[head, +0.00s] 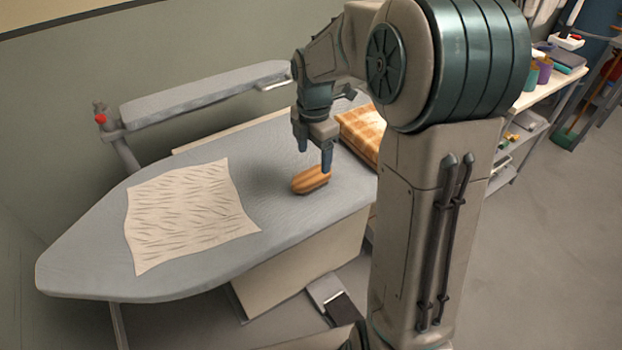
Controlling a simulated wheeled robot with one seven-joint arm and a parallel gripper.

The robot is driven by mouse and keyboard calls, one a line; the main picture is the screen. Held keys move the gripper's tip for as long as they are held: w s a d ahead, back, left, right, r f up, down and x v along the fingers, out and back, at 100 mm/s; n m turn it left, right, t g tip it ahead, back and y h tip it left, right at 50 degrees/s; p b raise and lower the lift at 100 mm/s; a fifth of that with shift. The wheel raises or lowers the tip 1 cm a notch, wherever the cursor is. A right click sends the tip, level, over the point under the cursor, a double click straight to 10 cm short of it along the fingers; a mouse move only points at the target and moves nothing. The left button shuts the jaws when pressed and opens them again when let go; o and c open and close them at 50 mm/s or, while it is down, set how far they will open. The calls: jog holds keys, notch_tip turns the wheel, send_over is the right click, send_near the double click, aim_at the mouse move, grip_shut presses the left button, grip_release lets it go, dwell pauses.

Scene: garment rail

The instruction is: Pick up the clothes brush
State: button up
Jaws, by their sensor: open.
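The clothes brush (311,180) is a small brown, wood-coloured block with a rounded shape. The right finger comes down close to the brush's right end. I cannot tell whether either finger touches it. Nothing shows held between the fingers.
A cream wrinkled cloth (187,215) lies flat on the board's left half. A folded orange checked cloth (362,133) lies right of my gripper, partly hidden by my arm. A padded sleeve board (205,93) stands raised at the back. A cluttered shelf (535,97) stands at right.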

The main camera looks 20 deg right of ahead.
aim_at(312, 175)
jog(key=f, duration=0.8)
jog(key=shift+w+a+p, duration=0.1)
jog(key=shift+a+p, duration=0.1)
jog(key=shift+p, duration=0.2)
jog(key=shift+r, duration=0.1)
jog(key=c, duration=1.1)
